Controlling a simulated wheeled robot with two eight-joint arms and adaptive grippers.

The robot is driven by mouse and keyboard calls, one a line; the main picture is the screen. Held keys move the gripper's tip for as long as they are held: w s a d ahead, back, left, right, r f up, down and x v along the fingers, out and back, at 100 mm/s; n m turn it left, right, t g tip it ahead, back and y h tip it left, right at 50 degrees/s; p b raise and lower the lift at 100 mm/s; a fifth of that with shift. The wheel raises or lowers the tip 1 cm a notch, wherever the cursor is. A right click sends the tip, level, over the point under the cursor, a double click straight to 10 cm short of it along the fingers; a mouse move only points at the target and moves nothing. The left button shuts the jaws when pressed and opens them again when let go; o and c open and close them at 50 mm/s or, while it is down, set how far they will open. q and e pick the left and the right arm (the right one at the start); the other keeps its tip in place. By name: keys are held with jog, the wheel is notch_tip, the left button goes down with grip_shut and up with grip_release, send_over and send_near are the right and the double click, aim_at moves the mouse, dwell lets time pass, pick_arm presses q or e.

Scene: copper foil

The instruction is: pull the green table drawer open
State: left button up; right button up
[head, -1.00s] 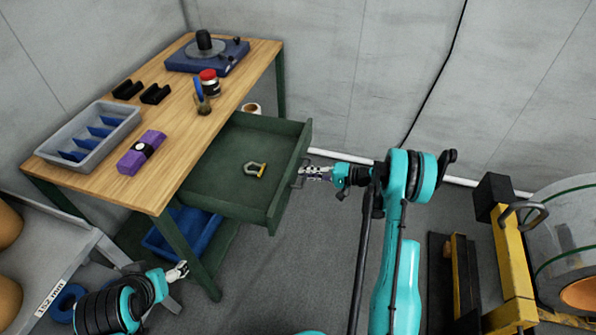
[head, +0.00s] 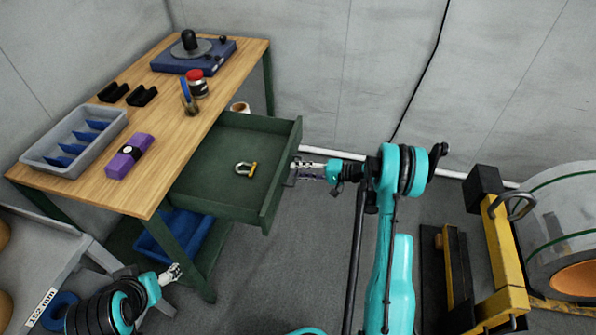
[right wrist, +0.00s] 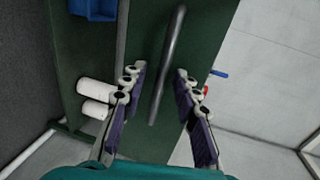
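The green table drawer (head: 225,182) stands well out from under the wooden-topped table (head: 165,150), with a shackle (head: 246,169) lying inside it. My right gripper (head: 297,170) is at the drawer's front, by the handle. In the right wrist view, the dark bar handle (right wrist: 168,65) runs between the two spread fingers of the right gripper (right wrist: 158,78), with gaps on both sides. That gripper is open. My left gripper (head: 174,272) is low at the left, near the table leg and apart from the drawer; its fingers are too small to read.
A grey bin (head: 75,142), a purple box (head: 130,156) and a turntable-like device (head: 193,55) stand on the table. A blue bin (head: 178,236) sits below. A grey cart (head: 40,245) is at left, yellow equipment (head: 508,255) at right. The floor before the drawer is clear.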

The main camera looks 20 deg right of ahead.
jog(key=v, duration=1.1)
jog(key=shift+d, duration=0.15)
jog(key=shift+s, duration=0.15)
jog(key=s+a+r+n+g+h, duration=0.1)
jog(key=a+r+g+h, duration=0.15)
jog(key=a+r, duration=0.4)
jog(key=s+a+r+g+h, duration=0.1)
jog(key=a+r+h, duration=0.2)
jog(key=a+r, duration=0.3)
jog(key=s+a+r+n+h, duration=0.1)
jog(key=s+a+n+h, duration=0.2)
jog(key=s, duration=0.7)
jog(key=s+a+r+n+t+h, duration=0.1)
jog(key=s+a+n+h, duration=0.2)
jog(key=s, duration=0.8)
jog(key=shift+a+h, duration=0.55)
jog(key=shift+a, duration=0.05)
